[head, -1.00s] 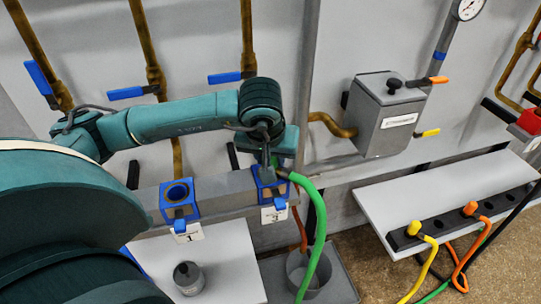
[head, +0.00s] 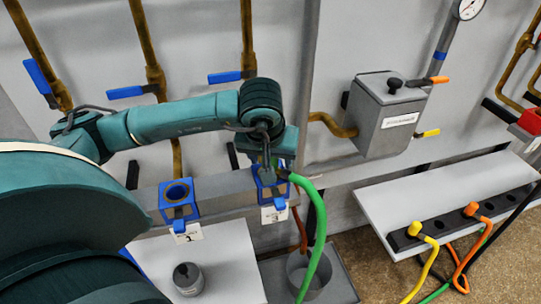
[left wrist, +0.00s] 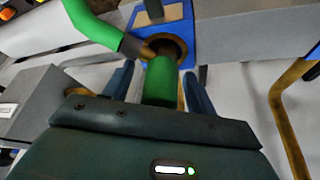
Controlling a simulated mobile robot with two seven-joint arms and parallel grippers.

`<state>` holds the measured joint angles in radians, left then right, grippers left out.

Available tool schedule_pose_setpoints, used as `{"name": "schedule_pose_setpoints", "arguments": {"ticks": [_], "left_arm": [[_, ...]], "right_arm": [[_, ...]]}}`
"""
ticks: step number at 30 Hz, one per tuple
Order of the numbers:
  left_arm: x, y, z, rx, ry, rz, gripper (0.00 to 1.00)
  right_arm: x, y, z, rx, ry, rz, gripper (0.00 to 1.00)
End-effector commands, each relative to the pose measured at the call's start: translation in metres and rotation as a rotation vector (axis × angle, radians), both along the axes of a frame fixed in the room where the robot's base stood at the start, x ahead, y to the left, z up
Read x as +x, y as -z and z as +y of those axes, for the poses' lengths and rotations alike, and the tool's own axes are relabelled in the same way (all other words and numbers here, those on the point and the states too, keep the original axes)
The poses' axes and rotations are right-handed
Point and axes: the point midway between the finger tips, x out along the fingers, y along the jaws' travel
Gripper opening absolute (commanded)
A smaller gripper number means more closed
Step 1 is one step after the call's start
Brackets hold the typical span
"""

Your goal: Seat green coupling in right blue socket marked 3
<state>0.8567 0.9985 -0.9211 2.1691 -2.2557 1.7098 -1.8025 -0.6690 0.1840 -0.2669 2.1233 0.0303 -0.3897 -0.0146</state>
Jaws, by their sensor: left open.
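The green coupling (left wrist: 160,82) with its green hose (head: 318,215) is at the right blue socket (head: 280,191), above the tag marked 3 (head: 274,214). In the left wrist view the coupling stands in front of the round opening of the blue socket (left wrist: 177,30), overlapping its lower rim. How deep it sits cannot be told. My left gripper (head: 268,172) is at the socket. In the left wrist view its open fingers (left wrist: 158,88) stand on both sides of the coupling, with gaps showing. My right gripper is out of view.
Another blue socket (head: 177,193) is to the left, with a tag below it. A grey box (head: 385,115) hangs on the wall. Yellow (head: 414,229) and orange (head: 472,210) couplings stand in a black rack at right.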

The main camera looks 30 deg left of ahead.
Motion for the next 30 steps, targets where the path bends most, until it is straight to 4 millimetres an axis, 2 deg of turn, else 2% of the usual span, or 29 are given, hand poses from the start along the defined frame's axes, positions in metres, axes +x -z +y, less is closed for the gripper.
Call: {"name": "schedule_pose_setpoints", "arguments": {"ticks": [4,7,21,25,30], "left_arm": [[0.000,-0.001,0.000,0.000,0.000,0.000,0.57],[-0.004,-0.014,-0.003,-0.001,0.001,-0.004,0.57],[-0.039,-0.107,-0.017,0.001,0.002,-0.006,0.57],[-0.044,-0.118,-0.018,0.000,0.000,-0.003,0.57],[-0.047,-0.122,-0.019,0.000,0.000,-0.001,0.57]], "right_arm": [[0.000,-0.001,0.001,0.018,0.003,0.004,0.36],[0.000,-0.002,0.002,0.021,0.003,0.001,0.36],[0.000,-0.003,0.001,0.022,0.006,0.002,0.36],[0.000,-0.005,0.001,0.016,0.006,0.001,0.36],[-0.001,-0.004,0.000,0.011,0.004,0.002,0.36]]}}
